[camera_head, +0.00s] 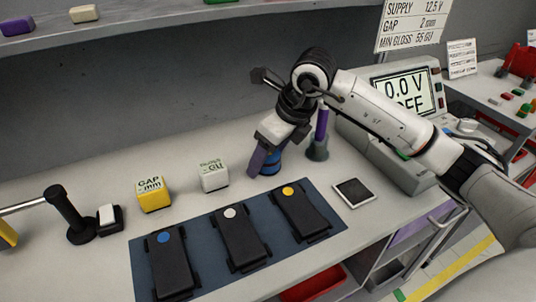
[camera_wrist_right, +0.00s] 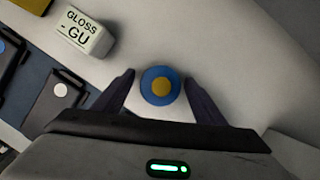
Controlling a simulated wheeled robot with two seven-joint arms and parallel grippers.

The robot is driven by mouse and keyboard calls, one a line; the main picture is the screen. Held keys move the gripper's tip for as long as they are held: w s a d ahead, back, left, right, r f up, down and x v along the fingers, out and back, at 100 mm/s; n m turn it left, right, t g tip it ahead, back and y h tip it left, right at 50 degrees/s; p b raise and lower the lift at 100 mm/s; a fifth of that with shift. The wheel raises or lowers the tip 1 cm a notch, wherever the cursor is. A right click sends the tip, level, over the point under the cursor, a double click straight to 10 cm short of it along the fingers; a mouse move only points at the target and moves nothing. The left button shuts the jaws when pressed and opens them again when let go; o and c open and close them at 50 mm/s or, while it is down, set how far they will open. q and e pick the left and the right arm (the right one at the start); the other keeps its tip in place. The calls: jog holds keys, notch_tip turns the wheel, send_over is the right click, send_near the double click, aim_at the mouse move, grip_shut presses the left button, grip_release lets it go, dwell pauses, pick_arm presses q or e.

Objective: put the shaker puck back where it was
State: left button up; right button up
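A blue round piece with a yellow centre, which looks like the puck (camera_wrist_right: 160,86), stands on the pale bench between the two fingers of my right gripper (camera_wrist_right: 163,90) in the right wrist view. The fingers are spread, with a small gap showing on each side of it. In the head view my right gripper (camera_head: 264,158) points down at the bench behind the dark mat, and the blue puck (camera_head: 271,165) is partly hidden by a finger. My left gripper is not in view.
A dark blue mat (camera_head: 215,270) carries three black units with blue, white and orange dots. A yellow GAP block (camera_head: 152,195), white GLOSS block (camera_head: 214,176), purple rod in a holder (camera_head: 318,150), dark square pad (camera_head: 353,193) and meter (camera_head: 408,92) are nearby.

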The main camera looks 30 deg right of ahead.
jog(key=shift+s+d+r, duration=0.1)
jog(key=shift+r, duration=0.4)
jog(key=v, duration=1.1)
jog(key=shift+s, duration=0.2)
